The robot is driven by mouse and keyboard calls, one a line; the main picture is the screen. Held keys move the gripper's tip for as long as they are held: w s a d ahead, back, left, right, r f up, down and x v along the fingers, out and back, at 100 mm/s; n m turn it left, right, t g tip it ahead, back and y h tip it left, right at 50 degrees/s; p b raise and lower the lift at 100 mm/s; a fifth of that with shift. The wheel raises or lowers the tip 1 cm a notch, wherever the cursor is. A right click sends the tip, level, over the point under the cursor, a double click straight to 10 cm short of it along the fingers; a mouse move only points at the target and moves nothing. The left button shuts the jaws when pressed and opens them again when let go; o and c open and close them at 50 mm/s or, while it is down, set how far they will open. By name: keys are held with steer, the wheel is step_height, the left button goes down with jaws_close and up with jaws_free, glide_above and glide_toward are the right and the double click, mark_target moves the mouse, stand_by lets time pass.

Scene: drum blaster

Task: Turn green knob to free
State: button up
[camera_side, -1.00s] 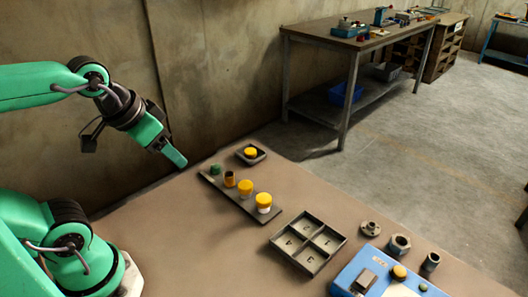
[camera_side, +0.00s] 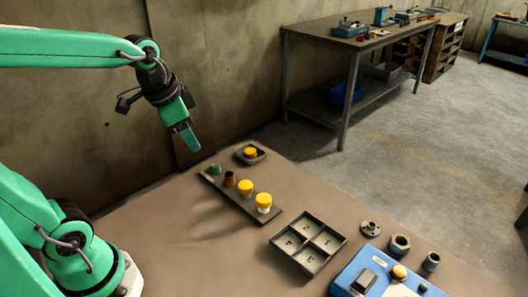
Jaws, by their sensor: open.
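A small green knob (camera_side: 214,169) sits at the far left end of a dark strip-shaped plate (camera_side: 222,192) on the table. Its markings are too small to read. My gripper (camera_side: 190,140) is in the air above and to the left of the green knob, pointing down and apart from it. Its jaws are open with nothing between them. Beside the knob on the same plate stand a dark brown cylinder (camera_side: 229,179) and two yellow-capped pieces (camera_side: 246,187), the nearer one (camera_side: 264,203) with a white base.
A small dark tray with a yellow piece (camera_side: 251,153) lies behind the plate. A four-compartment tray (camera_side: 283,241), a blue device (camera_side: 346,280) and several metal fittings (camera_side: 399,244) stand to the right. The wall is close behind. The table's front left is clear.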

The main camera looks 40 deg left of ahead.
steer(key=w+a+f+m+g, duration=0.2)
steer(key=w+a+f+m, duration=0.25)
steer(key=w, duration=0.35)
steer(key=m+g, duration=0.2)
steer(key=m, duration=0.3)
glide_above(215, 165)
step_height(215, 165, down, 10)
steer(key=shift+f, duration=0.1)
steer(key=shift+f, duration=3.8)
steer(key=c, duration=1)
